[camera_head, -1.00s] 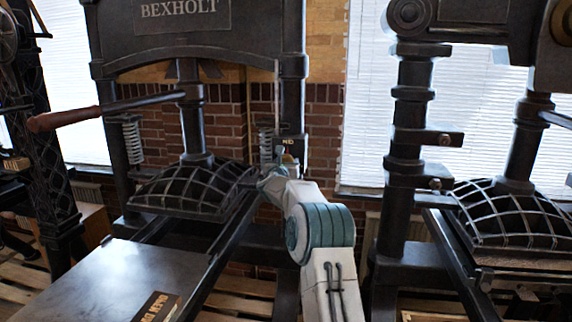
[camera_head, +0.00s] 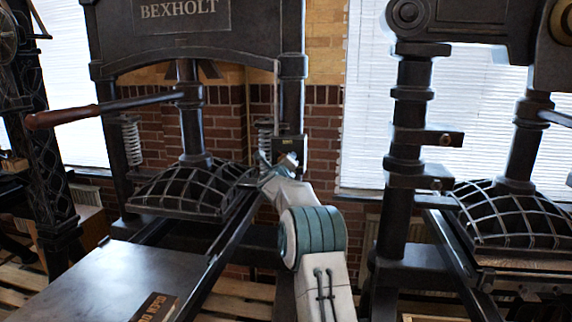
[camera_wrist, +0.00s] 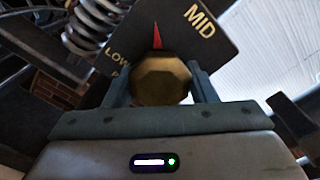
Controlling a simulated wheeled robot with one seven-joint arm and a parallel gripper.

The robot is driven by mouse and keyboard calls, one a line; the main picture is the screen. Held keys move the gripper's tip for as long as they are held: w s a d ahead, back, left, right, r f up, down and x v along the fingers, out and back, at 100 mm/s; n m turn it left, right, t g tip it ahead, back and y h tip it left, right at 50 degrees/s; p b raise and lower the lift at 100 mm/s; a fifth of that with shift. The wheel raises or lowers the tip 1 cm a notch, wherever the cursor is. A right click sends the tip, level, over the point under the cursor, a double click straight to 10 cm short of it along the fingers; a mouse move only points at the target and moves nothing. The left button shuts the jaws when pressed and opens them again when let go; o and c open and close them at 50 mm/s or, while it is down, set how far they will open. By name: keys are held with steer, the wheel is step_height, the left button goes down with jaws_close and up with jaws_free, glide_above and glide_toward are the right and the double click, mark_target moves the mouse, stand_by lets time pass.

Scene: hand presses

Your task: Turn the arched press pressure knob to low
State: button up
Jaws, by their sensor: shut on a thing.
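The arched press (camera_head: 190,45), a dark frame lettered BEXHOLT, stands left of centre in the head view. My gripper (camera_head: 280,165) is at its right column. In the wrist view, the brass-coloured faceted pressure knob (camera_wrist: 161,81) sits between the two fingers of my gripper (camera_wrist: 160,78), which is shut on it. A red pointer (camera_wrist: 157,36) stands just above the knob, between the LOW and MID marks on the dark dial plate (camera_wrist: 178,22). LOW is left of the pointer and partly covered; MID is to its right. Another mark below LOW is mostly hidden.
A coil spring (camera_wrist: 92,22) is close to the left of the plate in the wrist view. A long wooden-handled lever (camera_head: 65,117) reaches out left from the press. A ribbed dark platen (camera_head: 190,190) lies left of my gripper. A second press (camera_head: 405,150) stands at right.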

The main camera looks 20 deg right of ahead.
steer(key=n, duration=0.3)
steer(key=shift+n+p, duration=0.4)
steer(key=n+p, duration=0.1)
steer(key=n, duration=0.2)
steer(key=shift+r+n, duration=0.1)
steer(key=shift+n, duration=0.2)
steer(key=n+p, duration=0.1)
steer(key=n, duration=0.3)
steer(key=shift+p, duration=0.4)
steer(key=shift+n+p, duration=0.45)
steer(key=shift+n, duration=0.95)
steer(key=o, duration=1)
steer(key=shift+c, duration=0.2)
steer(key=shift+s+a, duration=0.1)
steer(key=b+v, duration=0.5)
steer(key=v, duration=0.8)
steer(key=shift+s+a, duration=0.2)
steer(key=shift+s, duration=0.05)
